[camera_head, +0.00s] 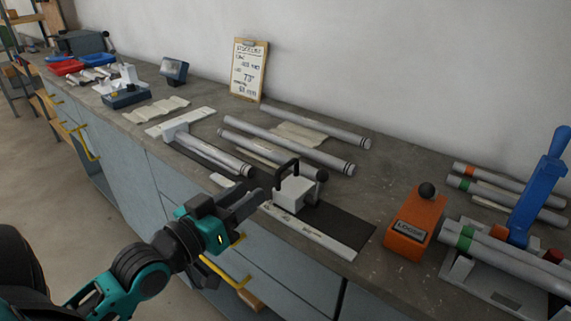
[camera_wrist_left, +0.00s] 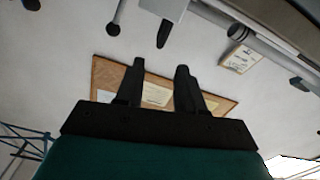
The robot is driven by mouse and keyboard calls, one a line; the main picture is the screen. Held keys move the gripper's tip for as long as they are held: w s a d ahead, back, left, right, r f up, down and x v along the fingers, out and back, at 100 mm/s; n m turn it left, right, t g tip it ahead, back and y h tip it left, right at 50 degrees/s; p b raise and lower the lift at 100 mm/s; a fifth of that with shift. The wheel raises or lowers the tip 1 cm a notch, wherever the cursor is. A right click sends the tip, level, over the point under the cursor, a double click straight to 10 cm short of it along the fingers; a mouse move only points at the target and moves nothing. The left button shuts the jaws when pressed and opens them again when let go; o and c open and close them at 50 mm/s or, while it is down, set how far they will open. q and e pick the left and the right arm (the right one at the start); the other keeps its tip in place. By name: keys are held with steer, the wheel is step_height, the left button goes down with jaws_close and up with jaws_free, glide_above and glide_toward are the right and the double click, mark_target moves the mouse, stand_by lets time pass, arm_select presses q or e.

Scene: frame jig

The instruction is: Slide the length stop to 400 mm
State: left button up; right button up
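The length stop (camera_head: 294,192) is a pale block with a black loop handle and a dark knob at its side. It sits on a jig with a dark bed (camera_head: 342,226) and a pale scale strip (camera_head: 325,239) along the front edge. The scale's numbers are too small to read. My left gripper (camera_head: 256,197) is just left of the stop, with its fingers apart and nothing between them. The gap to the stop is small; I cannot tell whether they touch. In the left wrist view, the fingers (camera_wrist_left: 160,85) show spread. My right gripper is not in view.
Grey tubes (camera_head: 295,145) lie behind the stop. An orange box (camera_head: 415,225) with a black knob stands to the right, beside a fixture with a blue lever (camera_head: 540,185). A clipboard (camera_head: 248,70) leans on the wall. Yellow drawer handles (camera_head: 232,275) stick out below the bench edge.

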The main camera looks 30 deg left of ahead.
mark_target(277, 174)
arm_select(q)
steer(key=w, duration=0.8)
steer(key=w+d, duration=0.1)
steer(key=w, duration=0.3)
steer(key=shift+p, duration=0.35)
steer(key=shift+s, duration=0.1)
jaws_close()
